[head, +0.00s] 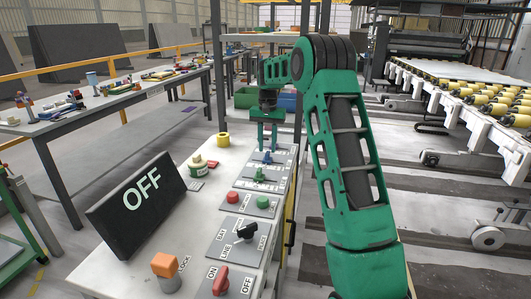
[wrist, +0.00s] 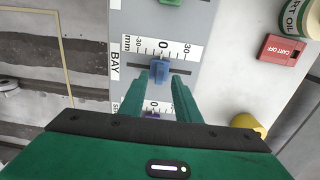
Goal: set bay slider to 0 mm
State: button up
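The bay slider has a blue knob (wrist: 160,71) on a dark slot, beside the label BAY in the wrist view. Its white scale (wrist: 172,49), marked -30, 0 and 30, lies just above the slot. The knob sits near the 0 mark, seemingly a little left of it; the exact reading cannot be told. My gripper (wrist: 162,78) is open, its two green fingers reaching toward the knob, one on each side in the picture. Contact cannot be told. In the head view my gripper (head: 269,146) points down just above the blue knob (head: 267,157).
A green knob (head: 259,175) is on the neighbouring panel. Another scale with a purple knob (wrist: 152,114) lies close to my fingers.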

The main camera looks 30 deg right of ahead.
aim_at(267, 152)
notch_tip(267, 152, up, 8)
dwell(0.7)
jog(key=s+a+r+n, duration=0.1)
jog(key=s+a+r, duration=0.1)
jog(key=s, duration=1)
jog(key=s+a+r, duration=0.1)
jog(key=s, duration=1.1)
jog(key=s+a+f, duration=0.2)
jog(key=s+f, duration=0.1)
jog(key=s, duration=0.5)
jog(key=s+a+f+n, duration=0.1)
jog(key=s+a+f, duration=0.2)
jog(key=s, duration=0.6)
jog(key=s+a+f, duration=0.2)
jog(key=s+f, duration=0.2)
jog(key=s, duration=0.4)
jog(key=shift+s+a+n, duration=0.15)
jog(key=shift+s+n, duration=0.1)
jog(key=shift+n, duration=0.05)
